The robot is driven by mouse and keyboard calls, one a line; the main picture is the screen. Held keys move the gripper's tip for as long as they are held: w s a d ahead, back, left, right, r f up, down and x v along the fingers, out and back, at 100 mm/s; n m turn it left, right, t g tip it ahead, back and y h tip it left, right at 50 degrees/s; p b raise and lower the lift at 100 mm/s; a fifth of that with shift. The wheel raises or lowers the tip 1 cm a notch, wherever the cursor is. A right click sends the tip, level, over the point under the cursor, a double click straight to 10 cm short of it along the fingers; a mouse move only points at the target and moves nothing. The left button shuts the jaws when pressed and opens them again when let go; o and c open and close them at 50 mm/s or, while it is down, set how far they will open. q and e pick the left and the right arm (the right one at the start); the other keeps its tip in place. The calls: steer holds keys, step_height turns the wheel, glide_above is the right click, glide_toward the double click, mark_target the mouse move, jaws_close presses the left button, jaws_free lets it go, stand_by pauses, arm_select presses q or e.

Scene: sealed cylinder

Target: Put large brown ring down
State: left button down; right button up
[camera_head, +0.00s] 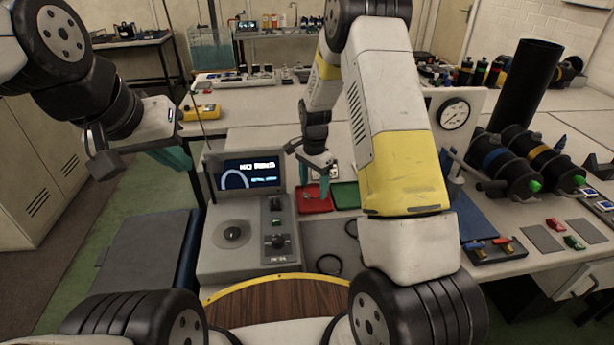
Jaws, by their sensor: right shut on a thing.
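My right gripper (314,184) has teal fingers pointing down at the red tray (314,204), near its back edge. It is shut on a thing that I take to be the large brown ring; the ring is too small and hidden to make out. I cannot tell if it touches the tray. My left gripper (172,158) hangs at the upper left, away from the bench, with a teal finger showing; its jaw gap is not clear.
A green tray (346,196) sits right of the red one. A console with a lit screen (250,176) stands to the left. Dark rings (328,264) lie on the bench in front. A gauge (454,114) and black cylinders (502,172) crowd the right.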

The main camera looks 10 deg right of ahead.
steer(key=shift+f, duration=1.3)
steer(key=shift+f, duration=0.1)
steer(key=o, duration=1.5)
steer(key=shift+c, duration=0.2)
step_height(320, 180, up, 12)
steer(key=s+d+r+n+t+y, duration=0.1)
steer(key=s+r+n, duration=0.1)
steer(key=s+r, duration=0.5)
steer(key=s+d+r+n+t+y, duration=0.1)
steer(key=s+r+n+t, duration=0.2)
steer(key=r, duration=0.6)
steer(key=s+r+n+t, duration=0.1)
steer(key=s+r+n, duration=0.1)
steer(key=s, duration=0.7)
steer(key=s+r+n+t, duration=0.1)
steer(key=s+r+n, duration=0.2)
steer(key=s, duration=0.6)
steer(key=shift+r+n, duration=0.25)
steer(key=shift+n, duration=0.55)
